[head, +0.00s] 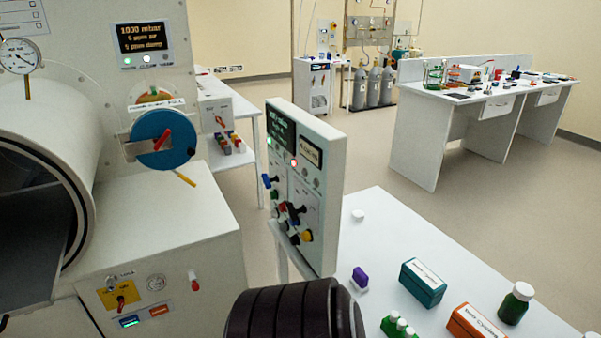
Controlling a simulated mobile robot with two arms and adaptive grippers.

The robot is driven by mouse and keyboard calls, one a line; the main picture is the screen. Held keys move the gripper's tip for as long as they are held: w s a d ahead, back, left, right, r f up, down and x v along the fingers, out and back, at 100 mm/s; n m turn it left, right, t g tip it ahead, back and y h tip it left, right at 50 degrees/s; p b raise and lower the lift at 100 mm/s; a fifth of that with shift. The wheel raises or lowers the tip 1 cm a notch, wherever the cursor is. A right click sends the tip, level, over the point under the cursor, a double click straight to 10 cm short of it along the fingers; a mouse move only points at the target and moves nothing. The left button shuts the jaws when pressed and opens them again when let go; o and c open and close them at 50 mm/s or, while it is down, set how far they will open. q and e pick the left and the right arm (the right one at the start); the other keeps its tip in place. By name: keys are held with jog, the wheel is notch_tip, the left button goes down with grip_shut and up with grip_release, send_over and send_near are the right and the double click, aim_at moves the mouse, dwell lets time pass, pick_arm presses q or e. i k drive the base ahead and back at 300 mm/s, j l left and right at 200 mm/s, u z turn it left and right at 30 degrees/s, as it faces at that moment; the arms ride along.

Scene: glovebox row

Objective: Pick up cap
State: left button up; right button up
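A small white round cap (358,215) lies on the white table (385,235) near its far left edge, just right of the upright control panel. A dark green bottle (514,304) with a white lid on it stands at the right side of the same table. Neither of my grippers shows in the head view. Nothing is seen touching the small cap.
The control panel (325,190) with knobs rises at the table's left edge. A purple item (360,278), a teal box (423,283), an orange box (479,322) and green-capped items (398,325) stand nearer. A black ribbed cylinder (290,312) blocks the bottom centre. Bare tabletop surrounds the cap.

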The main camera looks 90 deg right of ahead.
aim_at(357, 215)
jog(key=z, duration=3.3)
